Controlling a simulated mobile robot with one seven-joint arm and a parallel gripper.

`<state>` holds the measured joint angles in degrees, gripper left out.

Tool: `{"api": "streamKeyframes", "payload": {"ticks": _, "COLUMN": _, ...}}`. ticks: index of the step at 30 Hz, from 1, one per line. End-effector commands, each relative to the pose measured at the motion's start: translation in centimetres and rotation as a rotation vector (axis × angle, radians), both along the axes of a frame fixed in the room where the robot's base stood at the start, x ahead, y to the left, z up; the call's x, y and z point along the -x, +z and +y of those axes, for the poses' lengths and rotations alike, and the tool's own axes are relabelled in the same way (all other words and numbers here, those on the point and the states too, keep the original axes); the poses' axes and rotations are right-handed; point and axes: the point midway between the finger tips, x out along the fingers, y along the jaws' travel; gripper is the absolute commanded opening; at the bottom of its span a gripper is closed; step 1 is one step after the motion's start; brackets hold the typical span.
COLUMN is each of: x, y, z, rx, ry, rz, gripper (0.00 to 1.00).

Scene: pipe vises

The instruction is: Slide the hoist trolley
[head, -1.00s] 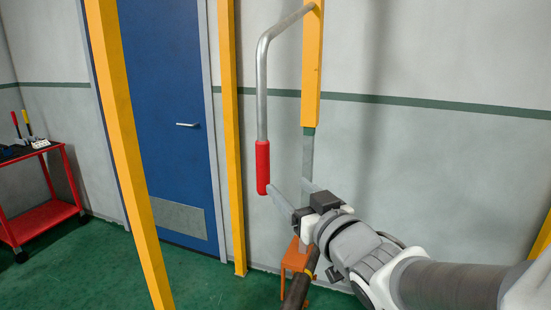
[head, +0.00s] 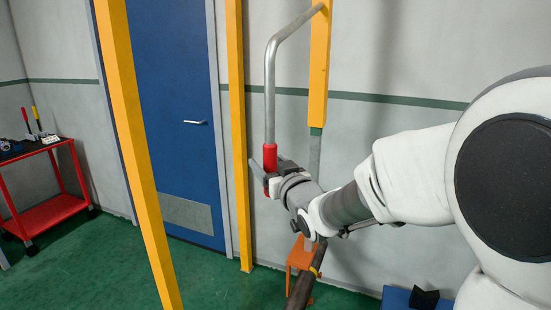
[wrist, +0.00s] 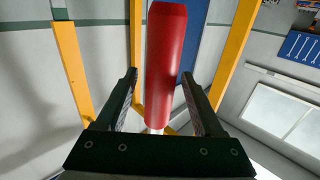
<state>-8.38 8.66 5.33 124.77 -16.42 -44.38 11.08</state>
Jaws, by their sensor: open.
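The hoist trolley's grey bent bar (head: 270,95) hangs down from a yellow upright piece (head: 319,70) and ends in a red grip (head: 269,158). The trolley's running part above is out of view. My gripper (head: 262,178) is at the lower part of the red grip, which hides part of it in the head view. In the wrist view the red grip (wrist: 167,60) stands between the two dark fingers of my gripper (wrist: 160,88). The fingers are open, with a gap visible on each side of the grip.
Yellow posts (head: 138,150) and (head: 238,130) stand at the left, before a blue door (head: 170,110). A red cart (head: 50,210) with tools is at the far left. An orange stool (head: 301,256) and a dark pipe (head: 302,287) are below my gripper.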

Motion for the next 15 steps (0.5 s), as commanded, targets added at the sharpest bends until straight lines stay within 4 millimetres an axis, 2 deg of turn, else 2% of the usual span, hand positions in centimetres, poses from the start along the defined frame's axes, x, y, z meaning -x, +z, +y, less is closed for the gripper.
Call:
{"api": "streamKeyframes", "payload": {"ticks": 6, "x": -1.8, "y": 0.0, "z": 0.8, "rx": 0.0, "ry": 0.0, "rz": -0.001, "gripper": 0.69}}
{"api": "streamKeyframes", "payload": {"ticks": 15, "x": -2.2, "y": 0.0, "z": 1.0, "rx": 0.0, "ry": 0.0, "rz": -0.001, "gripper": 0.69}}
